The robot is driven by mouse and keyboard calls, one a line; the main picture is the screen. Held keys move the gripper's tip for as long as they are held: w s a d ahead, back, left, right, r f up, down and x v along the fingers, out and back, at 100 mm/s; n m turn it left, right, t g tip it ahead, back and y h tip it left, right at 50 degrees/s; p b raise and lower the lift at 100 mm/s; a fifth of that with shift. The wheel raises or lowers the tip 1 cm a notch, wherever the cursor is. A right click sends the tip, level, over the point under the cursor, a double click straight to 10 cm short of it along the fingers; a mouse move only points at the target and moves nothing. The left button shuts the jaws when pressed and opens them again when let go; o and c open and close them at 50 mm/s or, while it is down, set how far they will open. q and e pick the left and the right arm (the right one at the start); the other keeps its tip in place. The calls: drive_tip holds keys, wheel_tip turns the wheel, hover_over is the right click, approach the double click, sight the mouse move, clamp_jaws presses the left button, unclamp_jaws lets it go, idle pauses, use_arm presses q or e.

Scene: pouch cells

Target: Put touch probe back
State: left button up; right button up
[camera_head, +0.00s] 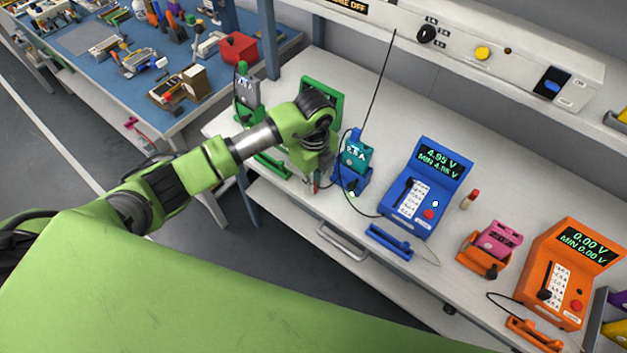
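My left arm reaches in from the left. Its gripper (316,178) points down at the bench's front part, left of the teal pouch cell (357,152) in its blue stand (352,180). A small red part shows at the fingertips; I cannot tell whether it is a probe or whether the fingers are closed on it. A blue meter (425,190) reads 4.95 V, MIN 4.05 V. A black lead runs from it, curving around the blue stand towards my gripper. A blue holder (388,242) lies in front of the meter. My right gripper is out of view.
An orange meter (568,275) reads 0.00 V, with an orange holder (533,335) before it. A pink cell (499,240) sits in an orange stand (477,262). A red-capped piece (469,199) stands between. A green frame (322,92) is behind my gripper.

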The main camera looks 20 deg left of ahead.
use_arm(q)
drive_tip(key=o, duration=0.3)
drive_tip(key=shift+r, duration=0.15)
drive_tip(key=shift+r+b, duration=1.3)
drive_tip(key=shift+r, duration=4.75)
